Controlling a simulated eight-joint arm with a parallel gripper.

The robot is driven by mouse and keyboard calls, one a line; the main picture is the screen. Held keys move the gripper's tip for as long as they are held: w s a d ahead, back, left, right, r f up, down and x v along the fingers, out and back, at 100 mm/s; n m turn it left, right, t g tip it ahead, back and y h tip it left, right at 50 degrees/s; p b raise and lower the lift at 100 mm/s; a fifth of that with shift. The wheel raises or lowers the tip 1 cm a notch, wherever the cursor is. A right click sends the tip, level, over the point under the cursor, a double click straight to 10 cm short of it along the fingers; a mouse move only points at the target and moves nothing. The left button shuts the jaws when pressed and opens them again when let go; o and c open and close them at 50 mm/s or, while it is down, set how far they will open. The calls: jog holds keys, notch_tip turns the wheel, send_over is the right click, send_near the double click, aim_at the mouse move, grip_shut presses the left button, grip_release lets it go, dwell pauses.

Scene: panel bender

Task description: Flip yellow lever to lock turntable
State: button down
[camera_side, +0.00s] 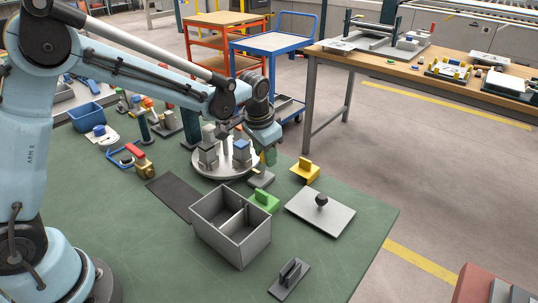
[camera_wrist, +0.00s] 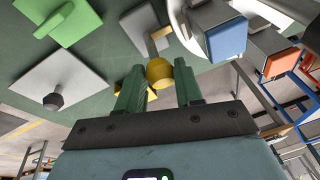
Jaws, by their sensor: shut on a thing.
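The grey round turntable (camera_side: 210,174) carries several grey blocks, one with a blue top, and stands left of my gripper in the side view. Its pale rim shows at the top of the wrist view (camera_wrist: 178,20). A grey lever base (camera_side: 262,179) lies beside the turntable, and it also shows in the wrist view (camera_wrist: 140,22). The round yellow lever knob (camera_wrist: 158,73) sits between the green fingers of my gripper (camera_wrist: 159,78), which is shut on it. In the side view my gripper (camera_side: 268,157) points down above the lever base and mostly hides the knob.
A yellow bracket (camera_side: 306,171) and a green bracket (camera_side: 264,200) stand near my gripper. A grey divided bin (camera_side: 240,247) and a plate with a black knob (camera_side: 329,221) are nearer.

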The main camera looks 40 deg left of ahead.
jog(key=s+t, duration=0.1)
jog(key=t, duration=0.1)
jog(key=s+t, duration=0.1)
jog(key=t, duration=0.1)
jog(key=shift+s, duration=0.35)
jog(key=shift+s+f+t, duration=0.2)
jog(key=shift+s+t, duration=0.45)
jog(key=shift+t, duration=0.4)
jog(key=shift+s+f+t, duration=0.2)
jog(key=shift+s+t, duration=0.4)
jog(key=shift+t, duration=0.45)
jog(key=c, duration=0.8)
grip_release()
jog(key=shift+o, duration=0.2)
jog(key=shift+s, duration=0.15)
jog(key=v, duration=1.2)
jog(key=shift+d, duration=0.1)
